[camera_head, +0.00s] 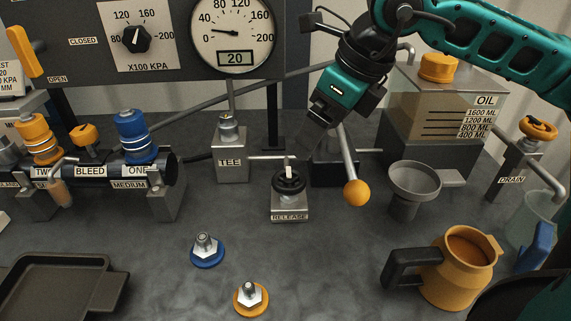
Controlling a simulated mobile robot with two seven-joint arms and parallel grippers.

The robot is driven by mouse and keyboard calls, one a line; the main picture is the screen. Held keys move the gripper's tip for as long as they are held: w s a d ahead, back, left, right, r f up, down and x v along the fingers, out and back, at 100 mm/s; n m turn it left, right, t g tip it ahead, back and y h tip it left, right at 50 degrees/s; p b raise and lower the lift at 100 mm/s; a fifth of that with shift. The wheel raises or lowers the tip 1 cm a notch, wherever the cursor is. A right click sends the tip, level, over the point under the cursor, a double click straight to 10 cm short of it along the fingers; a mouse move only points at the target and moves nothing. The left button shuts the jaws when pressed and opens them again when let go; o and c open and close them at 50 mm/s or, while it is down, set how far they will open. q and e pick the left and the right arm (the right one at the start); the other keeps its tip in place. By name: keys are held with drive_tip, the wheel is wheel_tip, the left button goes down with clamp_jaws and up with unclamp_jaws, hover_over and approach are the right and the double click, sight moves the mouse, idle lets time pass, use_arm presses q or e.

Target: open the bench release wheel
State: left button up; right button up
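The release wheel (289,181) is a small black handwheel with a pale mark on top. It sits on a metal block labelled RELEASE (290,207) in the middle of the bench. My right gripper (318,119) comes in from the upper right on the teal arm. In the picture it is above and slightly right of the wheel, and clear of it. Its fingertips are dark and small, so I cannot tell whether they are open or shut. My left gripper is not in view.
A lever with an orange knob (356,192) stands just right of the wheel. The TEE block (231,150) is at its left. A funnel cup (413,184) and an orange jug (458,266) are at right. Blue (207,252) and orange (251,298) fittings lie in front.

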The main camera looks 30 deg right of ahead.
sight(292, 178)
drive_tip(key=b+x, duration=0.1)
drive_tip(key=x, duration=1.1)
drive_tip(key=shift+s, duration=0.1)
drive_tip(key=shift+c, duration=0.2)
drive_tip(key=c, duration=1)
